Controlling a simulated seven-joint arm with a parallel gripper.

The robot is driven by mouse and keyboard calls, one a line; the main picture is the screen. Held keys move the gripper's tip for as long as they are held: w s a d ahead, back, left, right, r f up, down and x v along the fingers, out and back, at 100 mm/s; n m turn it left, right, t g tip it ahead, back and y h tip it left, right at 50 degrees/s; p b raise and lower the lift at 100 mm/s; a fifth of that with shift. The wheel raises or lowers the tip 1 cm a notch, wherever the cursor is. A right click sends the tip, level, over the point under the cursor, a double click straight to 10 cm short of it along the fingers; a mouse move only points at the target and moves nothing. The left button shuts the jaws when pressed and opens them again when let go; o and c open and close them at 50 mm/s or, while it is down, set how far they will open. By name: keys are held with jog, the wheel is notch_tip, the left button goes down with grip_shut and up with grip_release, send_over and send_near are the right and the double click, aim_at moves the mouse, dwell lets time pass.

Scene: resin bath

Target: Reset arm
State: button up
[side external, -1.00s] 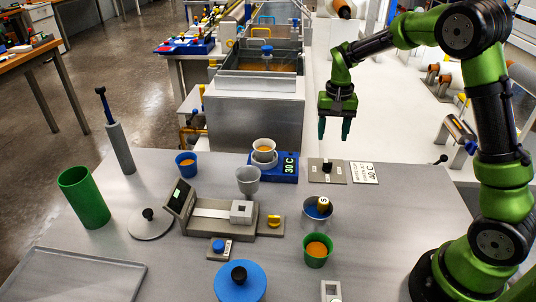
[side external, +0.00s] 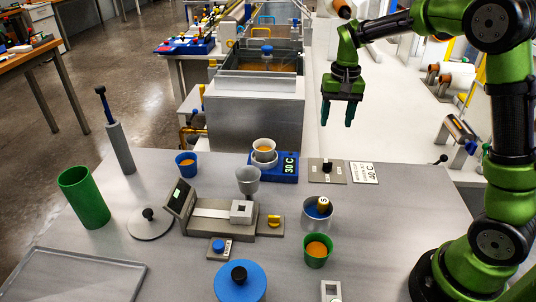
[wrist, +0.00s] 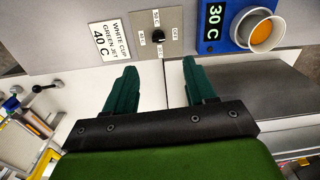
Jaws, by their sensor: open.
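My green arm reaches over the far right of the table. My gripper (side external: 338,112) hangs fingers-down above and beyond the table's back edge. It is open and empty, its two dark green fingers apart. In the wrist view my gripper (wrist: 155,85) also shows with a clear gap between the fingers. Nothing touches it.
Below lie a switch plate (side external: 327,170), a "40 C" label (side external: 363,173) and a blue "30 C" heater (side external: 287,174) with a white cup (side external: 264,146). A green cup (side external: 317,251), grey pot (side external: 318,222) and blue-lidded item (side external: 240,283) stand nearer. A metal bath (side external: 262,82) stands behind.

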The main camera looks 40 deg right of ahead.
jog(key=s+a+r+n+t+y, duration=0.1)
jog(key=s+a+r+n+t, duration=0.1)
jog(key=s+a, duration=0.4)
jog(key=s+a+r+n+t, duration=0.2)
jog(key=s+a+r+t, duration=0.2)
jog(key=s, duration=0.8)
jog(key=shift+a+r+t+y, duration=0.4)
jog(key=shift+a+r, duration=0.45)
jog(key=shift+a, duration=0.1)
